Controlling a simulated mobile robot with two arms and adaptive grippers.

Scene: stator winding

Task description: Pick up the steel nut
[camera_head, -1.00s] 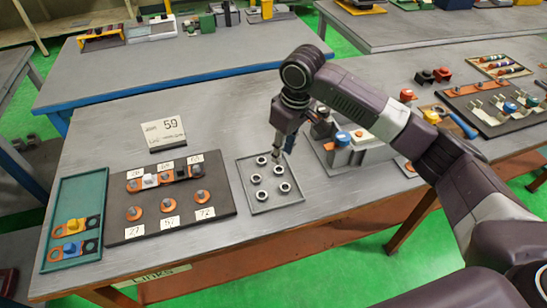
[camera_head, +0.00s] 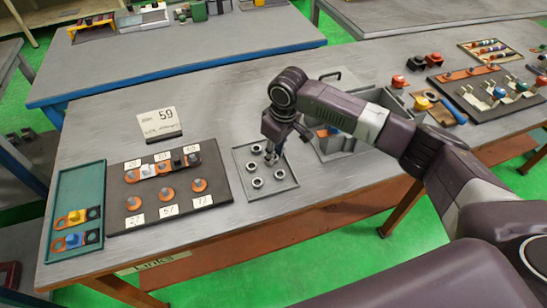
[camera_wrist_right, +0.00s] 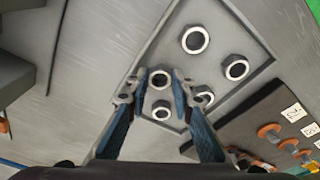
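Several steel nuts lie in a shallow grey tray (camera_head: 267,177) on the table; clear ones are at the tray's left (camera_head: 251,167) and front right (camera_head: 279,174). My right gripper (camera_head: 272,158) points down over the tray's back right part. In the right wrist view, its two fingers (camera_wrist_right: 158,95) are open, one on each side of a steel nut (camera_wrist_right: 159,79). I cannot tell whether they touch it. Another nut (camera_wrist_right: 161,110) shows between the fingers, and others lie to the right. My left gripper is not in view.
Left of the tray is a dark board (camera_head: 120,215) with orange-ringed parts and number labels; a green tray (camera_head: 60,190) is beyond it. A card reading 59 (camera_head: 158,122) stands behind. A grey bin (camera_head: 340,152) is close at the right, partly behind my arm.

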